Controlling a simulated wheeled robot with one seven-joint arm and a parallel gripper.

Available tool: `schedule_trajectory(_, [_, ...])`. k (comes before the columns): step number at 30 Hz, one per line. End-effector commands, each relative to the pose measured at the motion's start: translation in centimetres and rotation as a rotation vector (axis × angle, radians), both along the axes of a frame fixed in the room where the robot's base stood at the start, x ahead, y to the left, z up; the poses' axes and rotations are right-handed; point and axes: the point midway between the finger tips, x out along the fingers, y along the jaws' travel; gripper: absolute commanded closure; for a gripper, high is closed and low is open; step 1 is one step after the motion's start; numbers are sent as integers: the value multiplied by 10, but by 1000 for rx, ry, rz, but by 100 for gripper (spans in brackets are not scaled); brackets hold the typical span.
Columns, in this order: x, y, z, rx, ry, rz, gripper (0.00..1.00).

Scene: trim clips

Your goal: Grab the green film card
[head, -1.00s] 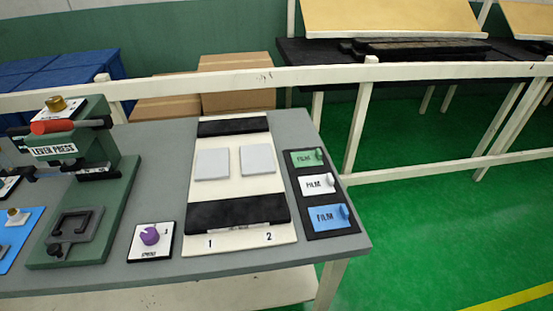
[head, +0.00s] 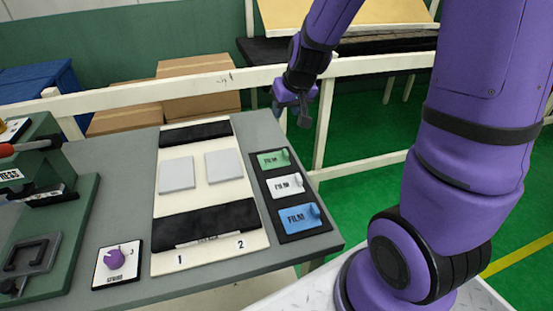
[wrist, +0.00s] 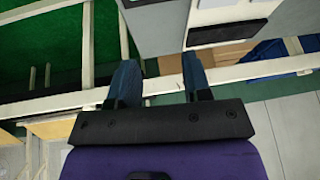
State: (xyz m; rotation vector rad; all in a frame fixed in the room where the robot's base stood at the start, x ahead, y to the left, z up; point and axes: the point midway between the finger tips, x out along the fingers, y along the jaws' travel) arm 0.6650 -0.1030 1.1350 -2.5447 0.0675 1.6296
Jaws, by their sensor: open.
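The green film card (head: 273,159) lies at the back of a black tray (head: 293,231) on the right side of the grey table. It has a small raised tab at its right end. My gripper (head: 292,112) is in the air beyond the table's back right corner, up and to the right of the card in the head view. It is apart from the card. In the wrist view my gripper (wrist: 160,78) shows two spread fingers with nothing between them. I cannot make out the green card in the wrist view.
A white film card (head: 285,185) and a blue film card (head: 300,218) lie in the same tray. A cream board (head: 200,221) with two grey pads is to its left. A white rail (head: 200,86) runs behind the table, near my gripper. A purple knob (head: 114,258) sits at front left.

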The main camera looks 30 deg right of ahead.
Motion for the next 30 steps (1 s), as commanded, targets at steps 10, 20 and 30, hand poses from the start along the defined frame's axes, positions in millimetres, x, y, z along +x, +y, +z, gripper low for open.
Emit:
schedule_trajectory(10, [30, -33, -97, -52, 40, -80, 55])
schedule_trajectory(20, [36, -42, -129, -71, 50, -99, 55])
schedule_trajectory(30, [51, -44, -164, -69, 48, -98, 55])
